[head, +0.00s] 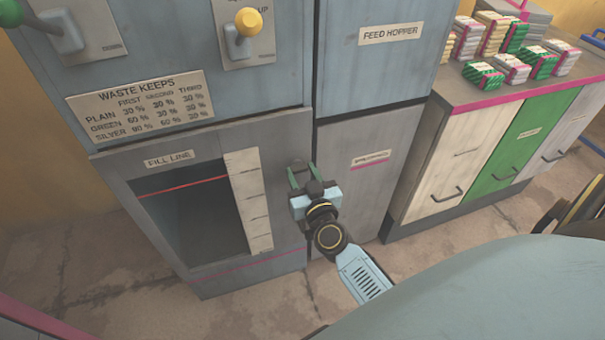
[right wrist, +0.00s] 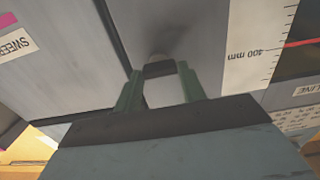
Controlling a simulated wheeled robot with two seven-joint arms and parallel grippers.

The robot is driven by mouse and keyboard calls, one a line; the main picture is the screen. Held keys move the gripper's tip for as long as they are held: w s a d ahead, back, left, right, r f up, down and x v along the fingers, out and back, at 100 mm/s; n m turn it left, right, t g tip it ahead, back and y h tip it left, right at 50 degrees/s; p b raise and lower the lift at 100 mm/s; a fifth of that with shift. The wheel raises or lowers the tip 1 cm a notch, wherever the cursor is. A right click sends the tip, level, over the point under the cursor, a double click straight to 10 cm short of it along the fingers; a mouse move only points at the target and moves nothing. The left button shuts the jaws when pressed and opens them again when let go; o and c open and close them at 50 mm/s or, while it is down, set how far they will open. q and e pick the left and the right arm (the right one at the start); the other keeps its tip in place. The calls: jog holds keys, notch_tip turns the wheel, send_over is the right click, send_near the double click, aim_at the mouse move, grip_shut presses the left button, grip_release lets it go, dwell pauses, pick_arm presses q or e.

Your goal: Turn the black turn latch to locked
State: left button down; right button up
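The black turn latch (head: 299,165) is a small dark piece on the grey front of the machine, right of the fill window. My right gripper (head: 301,175) is at it, with one green finger on each side. In the right wrist view the dark latch (right wrist: 159,69) sits between the tips of the green fingers (right wrist: 160,82). It nearly fills the gap; whether both fingers press on it I cannot tell. The gripper hides part of the latch, and no locked mark shows. My left gripper is not in view.
The bin with a fill window (head: 205,215) and white scale (head: 249,200) is left of the gripper. Levers with green (head: 10,13) and yellow (head: 248,22) knobs are above. A cabinet (head: 450,170) with packets on top stands right. The floor (head: 240,310) in front is clear.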

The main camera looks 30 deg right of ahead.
jog(key=c, duration=0.5)
